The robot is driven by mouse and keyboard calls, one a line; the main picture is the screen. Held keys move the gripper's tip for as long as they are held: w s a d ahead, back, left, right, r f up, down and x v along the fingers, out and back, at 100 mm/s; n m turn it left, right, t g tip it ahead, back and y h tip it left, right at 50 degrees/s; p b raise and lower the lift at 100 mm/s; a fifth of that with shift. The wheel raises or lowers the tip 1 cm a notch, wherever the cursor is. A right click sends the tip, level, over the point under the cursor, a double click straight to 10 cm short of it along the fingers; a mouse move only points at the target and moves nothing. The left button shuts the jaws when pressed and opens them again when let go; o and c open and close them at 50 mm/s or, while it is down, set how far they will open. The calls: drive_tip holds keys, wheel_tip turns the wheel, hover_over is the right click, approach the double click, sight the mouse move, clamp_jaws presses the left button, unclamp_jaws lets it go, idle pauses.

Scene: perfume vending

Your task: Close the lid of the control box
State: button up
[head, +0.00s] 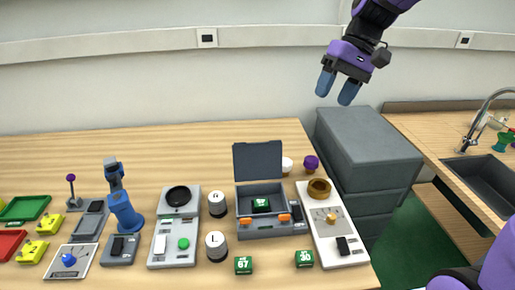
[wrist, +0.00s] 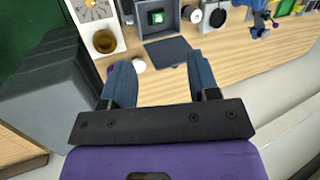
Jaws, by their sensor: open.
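The control box (head: 274,222) is a grey case on the wooden table, right of centre in the head view. Its dark grey lid (head: 258,160) stands open, raised upright at the back edge. A green cube (head: 261,204) lies inside, and two orange latches (head: 284,217) are on the front. In the wrist view the lid (wrist: 169,51) and the box (wrist: 153,32) show beyond my fingers. My gripper (head: 337,88) is open and empty, high above the table, up and to the right of the box, touching nothing.
A white panel with a brass ring (head: 319,188) stands right of the box. White cylinders (head: 217,204) stand to its left. A purple knob (head: 311,163) and a white knob are near the lid. A grey drawer cabinet (head: 368,145) rises at the right. The table behind the lid is clear.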

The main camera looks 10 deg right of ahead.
drive_tip(key=w+a+f+g+y, duration=0.4)
drive_tip(key=w+f+y, duration=0.1)
drive_tip(key=w+f, duration=0.8)
drive_tip(key=g+y, duration=0.1)
drive_tip(key=y, duration=0.3)
approach(256, 147)
wheel_tip(256, 147, up, 3)
drive_tip(key=s+d, duration=0.1)
drive_tip(key=d, duration=0.1)
drive_tip(key=w+f+y, duration=0.1)
drive_tip(key=f, duration=0.1)
drive_tip(key=w+f+y, duration=0.1)
drive_tip(key=f, duration=0.2)
drive_tip(key=w+f+y, duration=0.1)
drive_tip(key=f+y, duration=0.1)
drive_tip(key=f, duration=0.1)
drive_tip(key=shift+w+a+f, duration=0.1)
drive_tip(key=shift+w+f, duration=0.15)
drive_tip(key=shift+f, duration=0.15)
drive_tip(key=shift+a, duration=0.3)
drive_tip(key=x, duration=1)
drive_tip(key=shift+s+a, duration=0.1)
drive_tip(key=shift+s, duration=0.05)
drive_tip(key=shift+c, duration=0.2)
clamp_jaws()
